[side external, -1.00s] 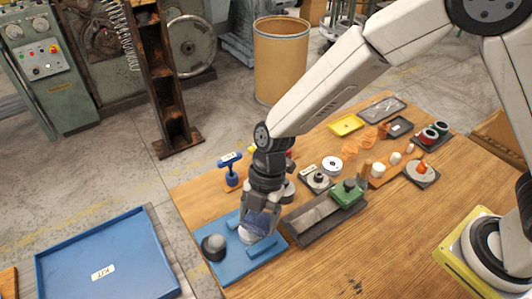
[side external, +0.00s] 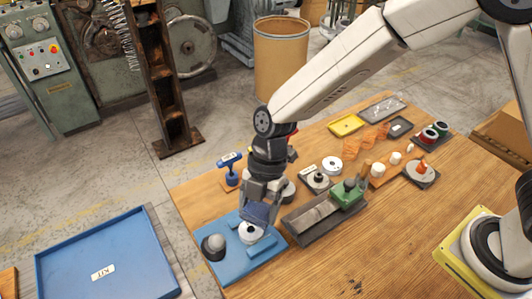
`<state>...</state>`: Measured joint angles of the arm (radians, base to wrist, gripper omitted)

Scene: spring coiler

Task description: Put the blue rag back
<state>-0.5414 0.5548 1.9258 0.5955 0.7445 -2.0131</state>
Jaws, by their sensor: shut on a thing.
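The blue rag (side external: 256,214) is a small dark blue cloth between the fingers of my gripper (side external: 259,206). My gripper points down and is shut on it. The rag hangs just above a white round part (side external: 251,232) on the blue mat (side external: 225,268). I cannot tell whether the rag still touches that part. My gripper's fingers hide some of the cloth.
A dark dome (side external: 213,246) sits on the mat's left. A blue tray marked KIT (side external: 120,245) is further left. A blue-handled tool (side external: 230,168) stands behind, a grey trough with a green block (side external: 312,218) is at right.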

